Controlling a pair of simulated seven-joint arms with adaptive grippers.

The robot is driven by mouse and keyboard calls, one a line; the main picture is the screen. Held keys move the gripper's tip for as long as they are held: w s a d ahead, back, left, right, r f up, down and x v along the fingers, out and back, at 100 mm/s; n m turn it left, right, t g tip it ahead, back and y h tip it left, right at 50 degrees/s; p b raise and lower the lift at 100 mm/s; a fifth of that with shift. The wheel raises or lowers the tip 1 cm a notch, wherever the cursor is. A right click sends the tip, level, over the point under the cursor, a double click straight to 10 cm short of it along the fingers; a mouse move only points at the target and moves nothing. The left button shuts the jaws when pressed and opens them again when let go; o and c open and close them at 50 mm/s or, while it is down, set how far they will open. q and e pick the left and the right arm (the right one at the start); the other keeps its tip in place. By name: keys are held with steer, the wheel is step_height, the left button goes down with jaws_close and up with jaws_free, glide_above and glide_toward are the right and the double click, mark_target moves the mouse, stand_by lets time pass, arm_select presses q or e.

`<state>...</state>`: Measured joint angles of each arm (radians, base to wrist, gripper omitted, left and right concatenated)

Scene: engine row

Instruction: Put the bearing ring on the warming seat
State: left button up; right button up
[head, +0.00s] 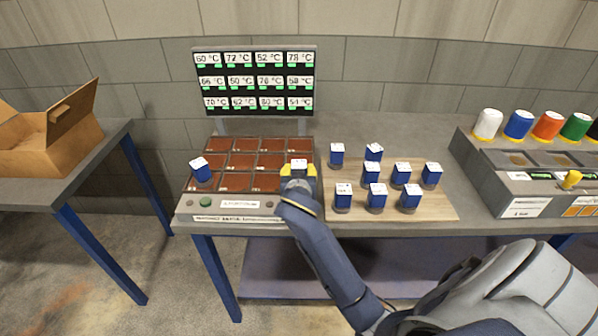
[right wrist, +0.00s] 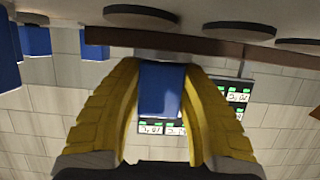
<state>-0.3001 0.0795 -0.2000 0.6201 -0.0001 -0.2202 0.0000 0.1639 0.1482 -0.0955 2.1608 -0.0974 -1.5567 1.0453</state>
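My right gripper (head: 298,172) has yellow fingers closed on both sides of a blue block with a white top (head: 299,163), at the right part of the warming plate (head: 186,213). In the right wrist view the blue block (right wrist: 160,92) sits between the fingers (right wrist: 160,115); I cannot tell whether its base touches a seat. The plate has a grid of reddish-brown seats (head: 231,181). Another blue block with a white top (head: 201,172) stands on a left seat. Which piece is the bearing ring is not readable. My left gripper is not in view.
Several similar blue blocks (head: 371,173) stand on a wooden board (head: 440,207) right of the plate. A temperature display (head: 256,82) rises behind it. A grey rack with coloured caps (head: 520,124) is at far right. An open cardboard box (head: 50,140) is at left.

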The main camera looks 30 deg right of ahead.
steer(key=o, duration=0.4)
steer(key=shift+c, duration=0.2)
steer(key=shift+r, duration=0.2)
steer(key=v, duration=1.2)
steer(key=shift+a, duration=0.1)
